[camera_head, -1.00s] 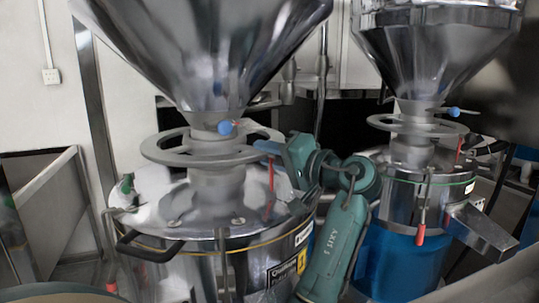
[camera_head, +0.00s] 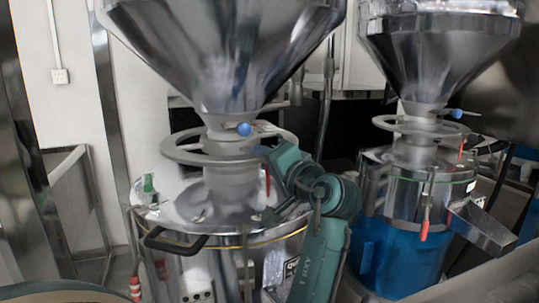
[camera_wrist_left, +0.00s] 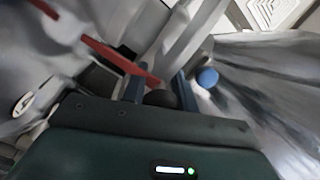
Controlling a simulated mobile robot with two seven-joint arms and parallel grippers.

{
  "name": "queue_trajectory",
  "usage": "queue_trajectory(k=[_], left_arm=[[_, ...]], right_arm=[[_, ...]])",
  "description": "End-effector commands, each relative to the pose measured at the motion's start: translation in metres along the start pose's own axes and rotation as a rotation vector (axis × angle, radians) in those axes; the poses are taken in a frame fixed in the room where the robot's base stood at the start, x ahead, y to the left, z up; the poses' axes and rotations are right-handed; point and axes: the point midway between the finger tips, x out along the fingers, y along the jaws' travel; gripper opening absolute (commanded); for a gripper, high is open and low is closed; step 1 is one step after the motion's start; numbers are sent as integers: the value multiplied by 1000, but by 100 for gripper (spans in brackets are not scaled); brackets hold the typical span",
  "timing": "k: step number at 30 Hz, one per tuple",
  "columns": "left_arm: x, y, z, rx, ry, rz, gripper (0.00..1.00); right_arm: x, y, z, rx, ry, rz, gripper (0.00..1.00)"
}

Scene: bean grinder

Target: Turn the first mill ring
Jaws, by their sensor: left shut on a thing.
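The first mill's ring (camera_head: 180,155) is a flat grey metal wheel around the neck under the large steel hopper (camera_head: 225,50), on the nearer mill. My left gripper (camera_head: 263,151) is at the right side of this ring, its blue fingertips against the rim. In the left wrist view, the two blue fingers of the left gripper (camera_wrist_left: 158,88) stand either side of a grey bar of the ring (camera_wrist_left: 188,38); the exact contact is partly hidden. A blue ball knob (camera_head: 244,129) sits on the neck just above the ring and also shows in the wrist view (camera_wrist_left: 207,77). My right gripper is not visible.
A second mill with a blue base (camera_head: 400,255) and its own ring (camera_head: 395,124) stands at the right. A black handle (camera_head: 165,241) sticks out at the first mill's front left. A red lever (camera_wrist_left: 118,62) lies close to my left fingers in the wrist view.

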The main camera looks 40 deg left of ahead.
Motion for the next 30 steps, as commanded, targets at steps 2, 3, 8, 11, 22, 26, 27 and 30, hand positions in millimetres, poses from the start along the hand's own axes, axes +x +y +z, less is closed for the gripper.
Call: queue_trajectory(k=[2,3,8,11,22,26,27,30], left_arm=[[0,-6,8,-3,41,23,0],[0,-8,11,-3,63,33,0],[2,-13,22,-1,79,41,0],[4,-15,28,0,76,40,0],[6,-17,35,-1,73,38,0],[6,-18,35,-1,72,38,0],[6,-18,35,-1,72,38,0],[6,-18,35,-1,72,37,34]], right_arm=[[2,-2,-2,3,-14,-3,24],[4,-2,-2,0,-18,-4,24],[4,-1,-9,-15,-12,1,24],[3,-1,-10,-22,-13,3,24],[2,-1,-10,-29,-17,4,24],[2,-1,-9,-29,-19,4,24],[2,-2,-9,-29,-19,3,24],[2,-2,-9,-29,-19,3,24]])
